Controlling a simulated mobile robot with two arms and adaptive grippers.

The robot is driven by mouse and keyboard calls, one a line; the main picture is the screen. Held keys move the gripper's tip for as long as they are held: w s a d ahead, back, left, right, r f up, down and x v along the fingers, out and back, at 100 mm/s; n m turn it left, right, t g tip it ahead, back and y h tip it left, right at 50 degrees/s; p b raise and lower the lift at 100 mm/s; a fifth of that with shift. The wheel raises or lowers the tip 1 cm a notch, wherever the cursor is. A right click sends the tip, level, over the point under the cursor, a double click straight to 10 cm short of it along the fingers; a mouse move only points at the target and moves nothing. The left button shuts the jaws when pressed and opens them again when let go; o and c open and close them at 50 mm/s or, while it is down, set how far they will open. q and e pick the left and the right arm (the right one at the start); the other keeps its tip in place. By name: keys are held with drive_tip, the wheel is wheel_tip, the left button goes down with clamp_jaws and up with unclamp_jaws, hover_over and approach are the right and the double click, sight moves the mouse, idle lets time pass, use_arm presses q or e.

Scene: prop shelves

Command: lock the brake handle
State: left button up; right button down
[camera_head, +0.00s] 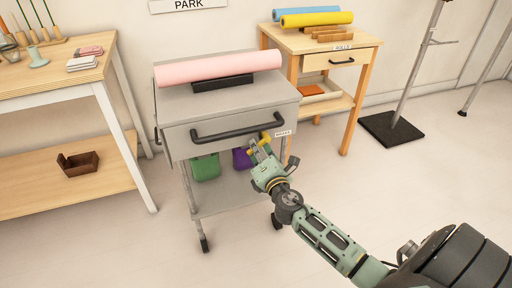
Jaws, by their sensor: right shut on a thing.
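A grey wheeled cart (174,146) stands in the middle, with a black bar handle (235,132) across its drawer front. A small label (283,133), too small to read surely, is at the right end of that front. The brake handle (266,135) appears as a small yellow part just left of the label, partly hidden by my fingers. My right gripper (261,147) reaches up from the lower right and is shut on it, just below the right end of the black bar. The handle's exact angle cannot be told. My left gripper is not in view.
A pink roll (217,67) lies on a black support (222,83) on the cart. Green (206,167) and purple (242,158) items show below the drawer. A wooden table (50,76) is at left, another (318,42) behind right. The floor at right is mostly clear.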

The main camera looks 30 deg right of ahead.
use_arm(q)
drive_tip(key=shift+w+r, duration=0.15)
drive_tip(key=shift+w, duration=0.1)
use_arm(e)
drive_tip(key=shift+f, duration=0.15)
drive_tip(key=c, duration=2)
unclamp_jaws()
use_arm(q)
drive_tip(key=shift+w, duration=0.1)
use_arm(e)
drive_tip(key=v, duration=1.2)
drive_tip(key=shift+d, duration=0.1)
